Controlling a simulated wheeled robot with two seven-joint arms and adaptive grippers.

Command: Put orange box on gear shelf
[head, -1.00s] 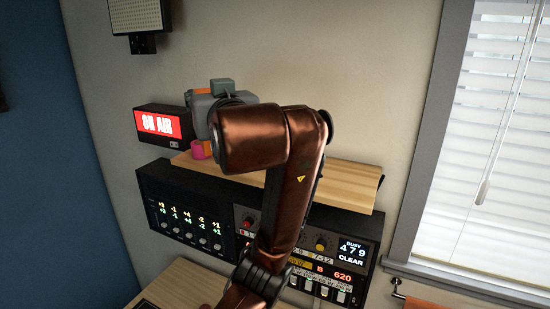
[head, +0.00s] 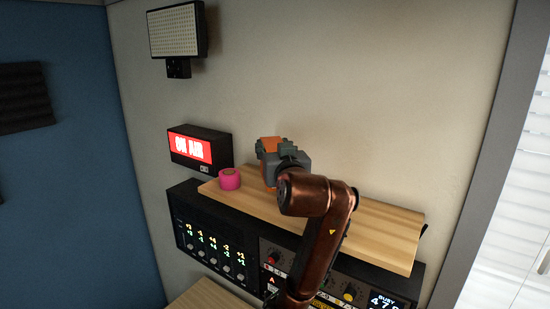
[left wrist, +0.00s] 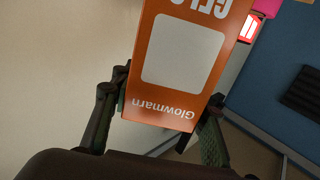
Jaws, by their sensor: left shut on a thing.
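The orange box (head: 268,143) shows only in part in the head view, behind my gripper and wrist. In the left wrist view the orange box (left wrist: 160,100) has a pale label panel and upside-down "Glowmarn" lettering. My left gripper (head: 273,160) is shut on it, and in the left wrist view its fingers (left wrist: 167,92) lie on either side of the box. The gear shelf (head: 385,228) is a light wood board above the rack units. The box is over its left half; I cannot tell whether it touches the board. My right gripper is out of view.
A pink tape roll (head: 230,180) sits on the shelf just left of the box. A lit ON AIR sign (head: 199,149) and a light panel (head: 177,32) are on the wall to the left. Black rack gear (head: 205,240) stands below. The shelf's right part looks clear.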

